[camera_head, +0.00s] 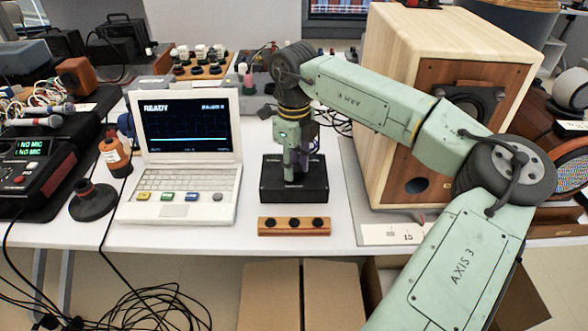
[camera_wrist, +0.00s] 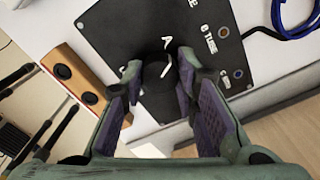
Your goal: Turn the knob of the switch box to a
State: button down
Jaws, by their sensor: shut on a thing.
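The switch box (camera_head: 277,189) is a black box on the white table, right of the laptop. My gripper (camera_wrist: 160,66) is shut on the knob, one finger on each side. In the head view, my gripper (camera_head: 296,168) points straight down and hides the knob.
A wooden strip with dark buttons (camera_head: 294,226) lies in front of the box. A laptop (camera_head: 187,130) stands to the left. A large wooden speaker (camera_head: 400,130) stands close on the right. A blue cable (camera_wrist: 288,25) lies behind the box.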

jog(key=shift+n+b, duration=0.45)
jog(key=shift+n, duration=1.05)
jog(key=c, duration=1.3)
grip_release()
notch_tip(320, 180, up, 12)
